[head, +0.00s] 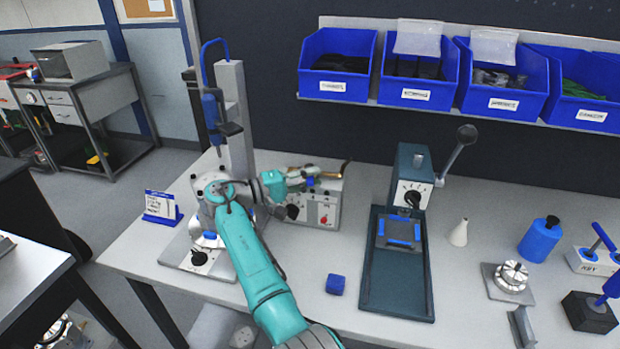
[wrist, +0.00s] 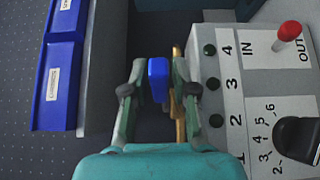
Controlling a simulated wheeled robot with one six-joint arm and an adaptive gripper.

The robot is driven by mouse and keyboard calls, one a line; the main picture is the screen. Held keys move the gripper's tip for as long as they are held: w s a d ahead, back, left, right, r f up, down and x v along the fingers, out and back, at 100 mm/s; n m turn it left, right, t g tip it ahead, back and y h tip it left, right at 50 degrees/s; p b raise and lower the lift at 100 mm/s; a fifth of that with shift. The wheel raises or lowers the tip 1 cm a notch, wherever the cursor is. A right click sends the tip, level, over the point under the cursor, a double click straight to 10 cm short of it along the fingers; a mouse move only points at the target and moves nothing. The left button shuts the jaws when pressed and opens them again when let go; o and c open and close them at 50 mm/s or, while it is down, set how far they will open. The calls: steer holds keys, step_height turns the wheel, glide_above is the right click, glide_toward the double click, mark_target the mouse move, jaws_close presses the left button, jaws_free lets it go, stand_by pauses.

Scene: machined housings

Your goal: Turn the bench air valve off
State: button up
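The bench air valve shows in the wrist view as a blue handle (wrist: 158,80) beside a brass pipe (wrist: 178,105). In the head view the brass pipe end (head: 346,168) shows at the back right of the grey control box (head: 325,188), and a small bit of blue (head: 310,181) shows near my gripper. My gripper (wrist: 156,78) is open, its fingers on either side of the blue handle, with a narrow gap visible on the left. I cannot tell whether the right finger touches the pipe. In the head view my gripper (head: 300,178) is over the back of the box.
The box carries a black dial (wrist: 298,138) and a red-tipped lever (wrist: 289,31). Blue bins (head: 337,65) line a shelf behind. A grey column with a blue tool (head: 213,110) stands left. A green press (head: 410,180) stands right; a blue block (head: 335,284) lies in front.

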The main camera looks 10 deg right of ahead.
steer(key=shift+a, duration=0.15)
steer(key=v, duration=1.1)
steer(key=shift+a, duration=0.35)
steer(key=shift+s, duration=0.15)
